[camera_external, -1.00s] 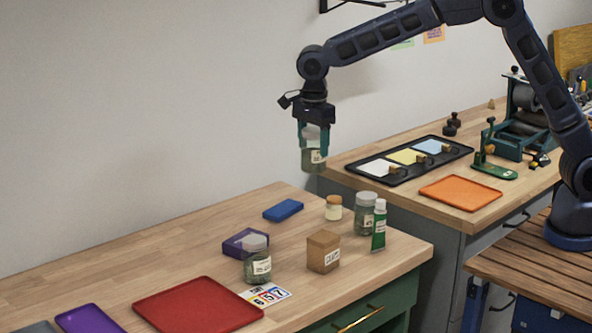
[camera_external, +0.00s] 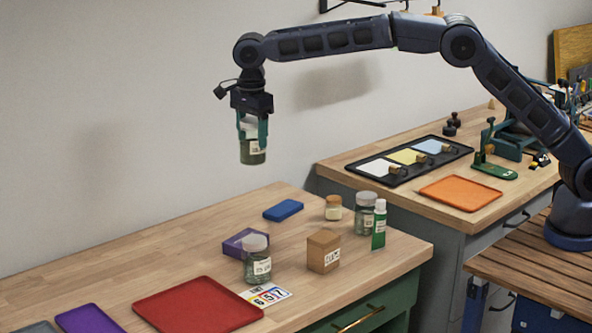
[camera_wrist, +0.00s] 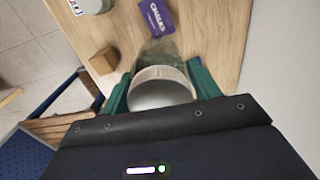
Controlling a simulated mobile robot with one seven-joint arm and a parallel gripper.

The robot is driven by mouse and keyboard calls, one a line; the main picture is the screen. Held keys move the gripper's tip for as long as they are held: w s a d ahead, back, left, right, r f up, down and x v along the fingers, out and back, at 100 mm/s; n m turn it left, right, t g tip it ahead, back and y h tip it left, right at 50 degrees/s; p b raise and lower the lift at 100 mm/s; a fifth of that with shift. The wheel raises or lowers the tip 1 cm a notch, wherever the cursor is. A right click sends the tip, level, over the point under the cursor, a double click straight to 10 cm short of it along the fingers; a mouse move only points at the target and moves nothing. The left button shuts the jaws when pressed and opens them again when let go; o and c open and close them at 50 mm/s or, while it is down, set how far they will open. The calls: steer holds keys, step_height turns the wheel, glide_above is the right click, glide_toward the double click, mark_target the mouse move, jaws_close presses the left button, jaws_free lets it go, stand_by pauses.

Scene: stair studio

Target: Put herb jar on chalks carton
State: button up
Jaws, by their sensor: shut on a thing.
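My gripper (camera_external: 252,138) is shut on a glass jar with green contents and a pale lid, the herb jar (camera_external: 252,154). It holds the jar upright in the air, above the back of the near table. In the wrist view the jar's lid (camera_wrist: 161,88) sits between the green fingers, and its glass body extends beyond. The purple chalks carton (camera_external: 238,242) lies on the table, partly hidden behind another jar. In the wrist view the carton (camera_wrist: 156,16), lettered CHALKS, shows beyond the held jar, apart from it.
A similar jar (camera_external: 257,262) stands just in front of the carton. A cardboard box (camera_external: 323,252), small jar (camera_external: 333,208), another glass jar (camera_external: 364,216) and green tube (camera_external: 379,228) stand to the right. A blue box (camera_external: 283,210) lies behind; a red tray (camera_external: 198,304) lies in front.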

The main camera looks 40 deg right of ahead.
mark_target(253, 161)
step_height(253, 161, down, 20)
steer(key=shift+r, duration=0.2)
stand_by(0.4)
steer(key=shift+f, duration=0.1)
steer(key=o, duration=1.1)
steer(key=shift+o, duration=0.2)
step_height(253, 161, up, 12)
steer(key=shift+r, duration=0.1)
